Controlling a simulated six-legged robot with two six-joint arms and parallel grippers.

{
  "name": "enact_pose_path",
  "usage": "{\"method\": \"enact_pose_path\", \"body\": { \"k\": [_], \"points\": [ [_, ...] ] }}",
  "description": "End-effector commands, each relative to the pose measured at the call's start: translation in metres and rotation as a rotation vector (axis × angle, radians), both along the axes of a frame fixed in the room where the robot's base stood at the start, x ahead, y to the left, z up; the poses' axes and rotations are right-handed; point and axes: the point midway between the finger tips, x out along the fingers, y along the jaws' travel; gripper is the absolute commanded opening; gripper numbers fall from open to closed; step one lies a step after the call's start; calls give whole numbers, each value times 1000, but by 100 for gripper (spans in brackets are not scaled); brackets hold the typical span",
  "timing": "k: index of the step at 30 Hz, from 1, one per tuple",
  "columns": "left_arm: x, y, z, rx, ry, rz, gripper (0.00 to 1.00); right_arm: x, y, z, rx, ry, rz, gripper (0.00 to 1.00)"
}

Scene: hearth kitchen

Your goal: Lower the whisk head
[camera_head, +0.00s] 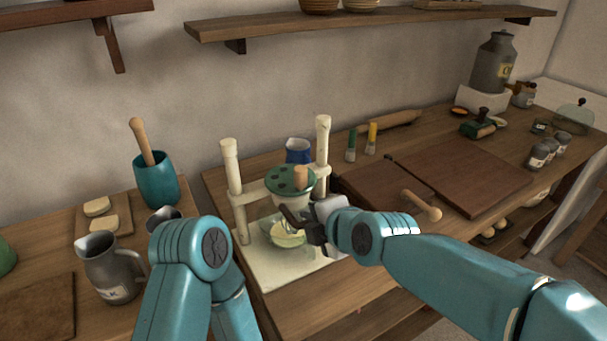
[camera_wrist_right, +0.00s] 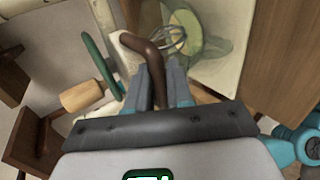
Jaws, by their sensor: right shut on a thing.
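The whisk head (camera_head: 293,200) is a white housing with a green disc and wooden knob on top. It sits on a crossbar between two cream posts (camera_head: 234,190). A clear bowl (camera_head: 288,232) stands below it on the pale base; the wire whisk (camera_wrist_right: 172,40) shows at the bowl in the right wrist view. A brown bent handle (camera_wrist_right: 143,52) comes off the head. My right gripper (camera_head: 312,228) is at the front right of the head, its fingers (camera_wrist_right: 161,85) shut on the handle, partly hiding the bowl. My left arm shows at lower left; its gripper is out of sight.
A grey metal jug (camera_head: 108,268) and a teal crock (camera_head: 156,180) with a wooden handle stand left. A blue cup (camera_head: 298,150) is behind the stand. Dark boards (camera_head: 465,175) and a rolling pin (camera_head: 390,121) lie right. A wall shelf (camera_head: 370,22) hangs above.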

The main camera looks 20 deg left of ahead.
Motion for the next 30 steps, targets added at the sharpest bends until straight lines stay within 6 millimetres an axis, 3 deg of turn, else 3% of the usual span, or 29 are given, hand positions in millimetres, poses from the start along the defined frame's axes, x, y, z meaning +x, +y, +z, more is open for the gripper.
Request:
{"method": "enact_pose_path", "body": {
  "k": [5, 6, 7, 8, 17, 30],
  "points": [
    [0, 0, -12, 0, 0, 0, 43, 0, 0, -10, -2, -2, 2, 0],
    [0, 0, -8, 0, 0, 0, 43, 0, 0, -6, -1, -3, 2, 34],
    [0, 0, -8, 0, 0, 0, 43, 0, 0, -6, -2, -2, 2, 43],
    [0, 0, -8, 0, 0, 0, 43, 0, 0, -6, 0, -2, 1, 47],
    [0, 0, -9, 0, 0, 0, 43, -1, -1, -5, 0, -1, 1, 47],
    [0, 0, -26, 0, 0, 0, 43, -25, -32, 20, 2, -3, 0, 47]
  ]
}}
